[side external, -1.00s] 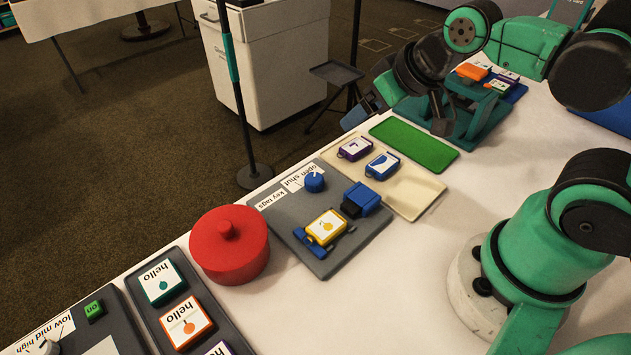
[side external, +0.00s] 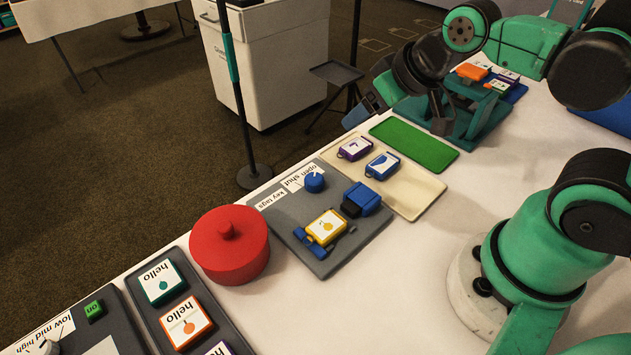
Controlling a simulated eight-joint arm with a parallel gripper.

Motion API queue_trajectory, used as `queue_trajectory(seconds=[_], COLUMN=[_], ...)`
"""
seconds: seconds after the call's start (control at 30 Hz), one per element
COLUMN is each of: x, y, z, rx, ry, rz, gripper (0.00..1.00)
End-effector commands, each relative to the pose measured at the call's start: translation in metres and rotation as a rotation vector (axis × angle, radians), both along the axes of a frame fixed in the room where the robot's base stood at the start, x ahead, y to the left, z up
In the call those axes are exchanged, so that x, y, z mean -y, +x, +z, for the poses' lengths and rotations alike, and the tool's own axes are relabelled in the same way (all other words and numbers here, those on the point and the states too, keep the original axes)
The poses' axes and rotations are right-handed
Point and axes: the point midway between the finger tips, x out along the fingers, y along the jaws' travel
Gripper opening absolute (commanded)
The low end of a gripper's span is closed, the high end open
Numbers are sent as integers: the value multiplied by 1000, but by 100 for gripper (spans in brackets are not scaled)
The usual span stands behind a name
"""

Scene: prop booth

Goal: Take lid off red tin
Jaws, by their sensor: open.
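The red tin (side external: 232,262) stands upright on the white table, near its far left edge. Its red lid (side external: 204,228), with a round knob (side external: 226,230) on top, sits on the tin.
A grey key tags board (side external: 345,255) with a yellow tag and blue clamp lies right of the tin. A dark tray (side external: 215,338) of hello tags lies in front. Further right are a cream tray (side external: 425,195), a green mat (side external: 415,145) and a teal stand (side external: 484,118).

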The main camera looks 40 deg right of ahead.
Motion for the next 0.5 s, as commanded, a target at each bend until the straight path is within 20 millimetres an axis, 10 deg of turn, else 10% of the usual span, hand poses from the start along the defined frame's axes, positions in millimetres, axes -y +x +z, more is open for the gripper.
queue_trajectory(seconds=[0.17,0.5], x=[-23,-140], y=[11,42], z=[7,4], rx=[-66,-282], ry=[-121,-618], rz=[247,1383], gripper=[62,62])
